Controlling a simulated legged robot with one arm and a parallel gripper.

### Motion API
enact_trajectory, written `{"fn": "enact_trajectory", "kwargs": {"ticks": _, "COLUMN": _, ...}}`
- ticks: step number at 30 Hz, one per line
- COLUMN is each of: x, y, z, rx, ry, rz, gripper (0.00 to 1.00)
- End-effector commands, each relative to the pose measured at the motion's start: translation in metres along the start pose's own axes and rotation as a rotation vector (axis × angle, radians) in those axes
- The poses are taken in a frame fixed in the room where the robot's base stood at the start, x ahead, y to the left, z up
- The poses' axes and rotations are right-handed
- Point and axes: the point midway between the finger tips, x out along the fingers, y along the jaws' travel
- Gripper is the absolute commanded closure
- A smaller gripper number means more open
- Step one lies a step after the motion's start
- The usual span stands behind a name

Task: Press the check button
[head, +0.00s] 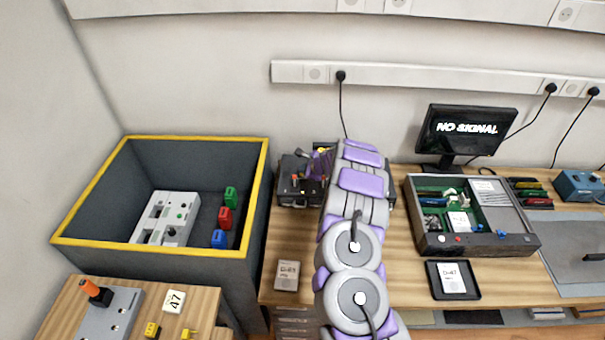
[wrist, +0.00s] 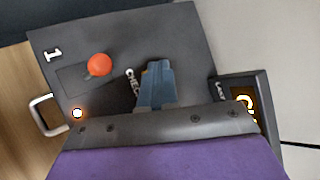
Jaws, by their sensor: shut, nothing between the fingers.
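In the wrist view a dark grey panel (wrist: 105,60) carries a "1" mark, an orange-red ball knob (wrist: 99,65) and a CHECK label (wrist: 131,86). My gripper (wrist: 158,68) is shut and empty, its blue-grey fingers over the panel just right of that label. No check button shows; the fingers may cover it. I cannot tell whether they touch the panel. A small light (wrist: 77,113) glows at the panel's lower left. In the head view a dark device (head: 290,188) stands on the bench, partly hidden by my arm; my fingertips are not clear there.
A display (wrist: 243,100) with orange digits sits right of the panel, and a metal handle (wrist: 42,116) at its left. A yellow-rimmed bin (head: 258,190) stands left.

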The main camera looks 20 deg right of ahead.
Motion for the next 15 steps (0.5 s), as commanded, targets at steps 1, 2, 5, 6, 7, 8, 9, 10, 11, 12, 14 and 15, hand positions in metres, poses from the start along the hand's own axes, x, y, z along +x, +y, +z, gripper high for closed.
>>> {"fn": "enact_trajectory", "kwargs": {"ticks": 1, "x": -0.0024, "y": -0.0015, "z": 0.0023, "rx": 0.0, "ry": 0.0, "rz": 0.0, "gripper": 1.0}}
{"fn": "enact_trajectory", "kwargs": {"ticks": 2, "x": -0.0035, "y": -0.0022, "z": 0.0032, "rx": 0.0, "ry": -0.001, "rz": 0.001, "gripper": 1.0}}
{"fn": "enact_trajectory", "kwargs": {"ticks": 5, "x": -0.007, "y": -0.0046, "z": 0.0063, "rx": -0.001, "ry": -0.001, "rz": 0.0, "gripper": 1.0}}
{"fn": "enact_trajectory", "kwargs": {"ticks": 6, "x": -0.0081, "y": -0.0052, "z": 0.0072, "rx": -0.001, "ry": -0.001, "rz": 0.0, "gripper": 1.0}}
{"fn": "enact_trajectory", "kwargs": {"ticks": 7, "x": -0.0085, "y": -0.0055, "z": 0.0077, "rx": 0.0, "ry": -0.001, "rz": 0.0, "gripper": 1.0}}
{"fn": "enact_trajectory", "kwargs": {"ticks": 8, "x": -0.0088, "y": -0.0057, "z": 0.008, "rx": 0.0, "ry": -0.001, "rz": 0.0, "gripper": 1.0}}
{"fn": "enact_trajectory", "kwargs": {"ticks": 9, "x": -0.0089, "y": -0.0057, "z": 0.008, "rx": 0.0, "ry": -0.001, "rz": 0.001, "gripper": 1.0}}
{"fn": "enact_trajectory", "kwargs": {"ticks": 10, "x": -0.0088, "y": -0.0057, "z": 0.0079, "rx": 0.0, "ry": 0.0, "rz": 0.0, "gripper": 1.0}}
{"fn": "enact_trajectory", "kwargs": {"ticks": 11, "x": -0.0086, "y": -0.0056, "z": 0.0078, "rx": 0.0, "ry": 0.0, "rz": 0.001, "gripper": 1.0}}
{"fn": "enact_trajectory", "kwargs": {"ticks": 12, "x": -0.0084, "y": -0.0054, "z": 0.0077, "rx": 0.0, "ry": 0.0, "rz": 0.001, "gripper": 1.0}}
{"fn": "enact_trajectory", "kwargs": {"ticks": 14, "x": -0.0084, "y": -0.0056, "z": 0.0077, "rx": 0.0, "ry": 0.0, "rz": 0.0, "gripper": 1.0}}
{"fn": "enact_trajectory", "kwargs": {"ticks": 15, "x": -0.0085, "y": -0.0056, "z": 0.0077, "rx": 0.0, "ry": 0.0, "rz": 0.0, "gripper": 1.0}}
